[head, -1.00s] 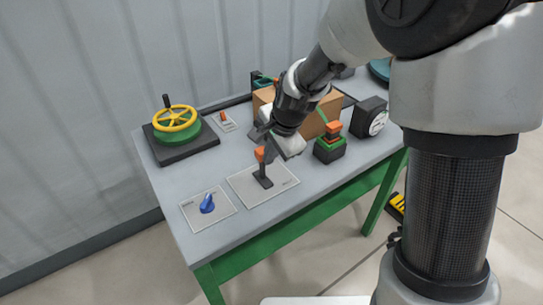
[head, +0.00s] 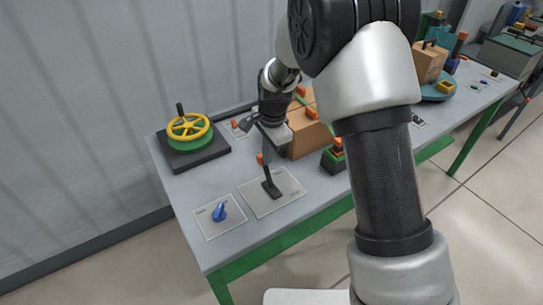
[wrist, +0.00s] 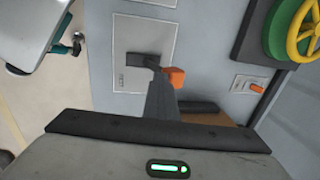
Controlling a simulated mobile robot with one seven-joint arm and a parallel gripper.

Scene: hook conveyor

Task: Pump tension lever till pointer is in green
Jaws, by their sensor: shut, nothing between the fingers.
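The tension lever (head: 269,181) is a black shaft with an orange knob on a light plate (head: 286,196) on the table. It leans toward the back in the head view. Its orange knob (head: 260,159) is partly covered by my gripper. My gripper (head: 266,157) is shut and empty, pointing down beside the knob. In the wrist view the shut fingers (wrist: 158,98) reach close alongside the orange knob (wrist: 175,77); whether they touch it I cannot tell. The lever base (wrist: 140,60) shows beyond. No gauge pointer or green zone is visible; my arm hides part of the table.
A yellow handwheel on a green hub (head: 188,127) stands at the left back. A blue knob (head: 219,212) is on a plate in front. A cardboard box (head: 308,136) and an orange-topped green button box (head: 335,158) stand right of the lever. More equipment stands far right.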

